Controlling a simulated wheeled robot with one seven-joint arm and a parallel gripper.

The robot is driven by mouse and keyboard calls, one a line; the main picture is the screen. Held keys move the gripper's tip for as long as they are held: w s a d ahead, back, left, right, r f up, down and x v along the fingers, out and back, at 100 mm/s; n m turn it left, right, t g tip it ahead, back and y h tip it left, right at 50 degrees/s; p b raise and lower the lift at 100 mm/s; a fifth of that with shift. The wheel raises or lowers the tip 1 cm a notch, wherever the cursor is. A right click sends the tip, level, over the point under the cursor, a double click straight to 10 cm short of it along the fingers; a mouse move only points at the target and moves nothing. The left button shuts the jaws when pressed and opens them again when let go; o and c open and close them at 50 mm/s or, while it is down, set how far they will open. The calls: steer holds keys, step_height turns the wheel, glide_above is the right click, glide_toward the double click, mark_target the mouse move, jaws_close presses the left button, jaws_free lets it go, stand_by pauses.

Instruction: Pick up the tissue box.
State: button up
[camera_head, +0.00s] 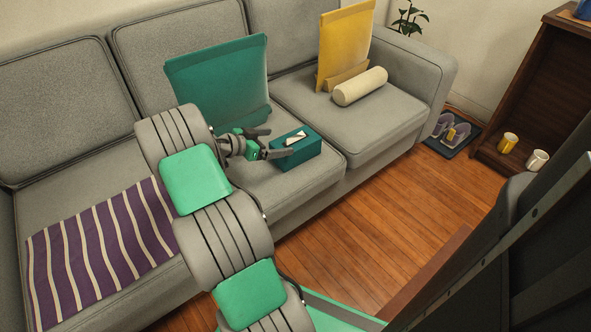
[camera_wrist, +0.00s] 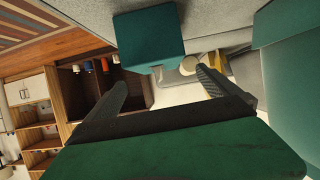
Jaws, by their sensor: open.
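The tissue box (camera_head: 302,154) is a teal box with a white tissue showing at its top. It sits on the middle seat cushion of the grey sofa, near the front edge. My gripper (camera_head: 277,142) is open at the left side of the box, with its fingertips close to it. In the wrist view the box (camera_wrist: 148,38) is at the top centre, beyond the two spread fingers (camera_wrist: 162,78), with nothing held between them. I cannot tell whether a fingertip touches the box.
A teal cushion (camera_head: 220,80) leans on the backrest behind my gripper. A yellow cushion (camera_head: 343,40) and a cream bolster (camera_head: 360,86) are on the right seat. A purple striped throw (camera_head: 100,245) covers the left seat. Wooden floor (camera_head: 365,215) lies clear in front.

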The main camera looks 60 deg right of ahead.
mark_target(294, 140)
steer(key=b+x, duration=0.3)
steer(key=x, duration=0.6)
steer(key=shift+s+a+f, duration=0.15)
steer(key=c, duration=1.3)
steer(key=shift+c, duration=0.4)
steer(key=shift+r, duration=0.25)
